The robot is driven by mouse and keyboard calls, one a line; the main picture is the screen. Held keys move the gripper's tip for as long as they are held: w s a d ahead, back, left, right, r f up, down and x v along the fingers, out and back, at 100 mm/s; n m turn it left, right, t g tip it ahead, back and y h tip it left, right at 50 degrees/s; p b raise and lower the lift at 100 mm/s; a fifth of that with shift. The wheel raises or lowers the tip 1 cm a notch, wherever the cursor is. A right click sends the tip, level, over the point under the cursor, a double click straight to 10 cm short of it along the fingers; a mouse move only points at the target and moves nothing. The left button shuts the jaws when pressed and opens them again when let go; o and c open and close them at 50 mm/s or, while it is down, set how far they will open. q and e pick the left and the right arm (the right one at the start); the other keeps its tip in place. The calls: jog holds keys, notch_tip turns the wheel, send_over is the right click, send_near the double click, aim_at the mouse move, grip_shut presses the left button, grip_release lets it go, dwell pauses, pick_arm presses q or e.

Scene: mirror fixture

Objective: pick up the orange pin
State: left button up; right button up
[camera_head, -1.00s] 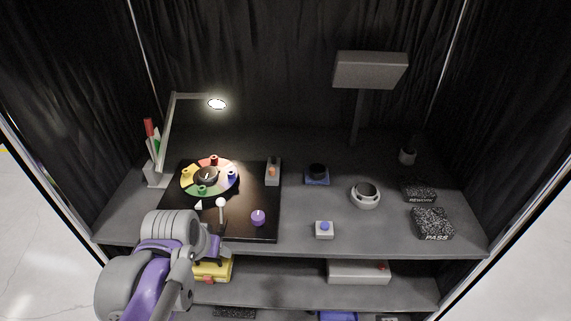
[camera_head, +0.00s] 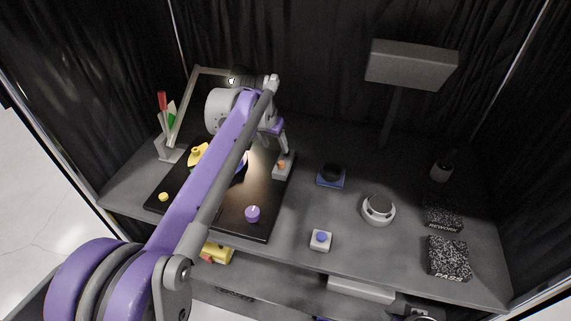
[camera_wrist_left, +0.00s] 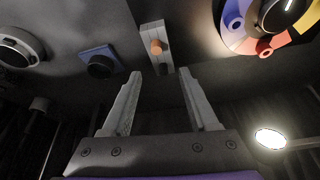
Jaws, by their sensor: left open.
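The orange pin (camera_head: 282,165) stands in a grey block (camera_head: 281,173) at the right edge of the black board. In the left wrist view the orange pin (camera_wrist_left: 156,47) shows as a short cylinder on the pale block (camera_wrist_left: 155,30), just beyond my fingertips. My left gripper (camera_head: 284,150) is beside the block in the head view, fingers pointing down towards it. In the wrist view my left gripper (camera_wrist_left: 159,76) has its fingers spread, with nothing between them. The gap to the pin is hard to judge. My right gripper is not in view.
My left arm hides much of the black board (camera_head: 262,226) and its coloured wheel. A purple knob (camera_head: 252,213) stands on the board. A lamp (camera_head: 198,70) stands behind. A blue-based dark object (camera_head: 331,176), a white ring (camera_head: 378,209) and a button box (camera_head: 320,240) lie to the right.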

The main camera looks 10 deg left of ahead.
aim_at(281, 162)
pick_arm(q)
jog(key=x, duration=0.3)
jog(key=shift+f, duration=0.2)
jog(key=shift+s+d+x, duration=0.1)
jog(key=shift+s+x, duration=0.05)
jog(key=shift+x, duration=0.75)
jog(key=shift+s+d+x, duration=0.1)
jog(key=shift+s+x, duration=0.05)
jog(key=shift+x, duration=0.75)
jog(key=shift+s+x, duration=0.15)
jog(key=shift+x, duration=0.75)
jog(key=shift+f, duration=0.15)
grip_shut()
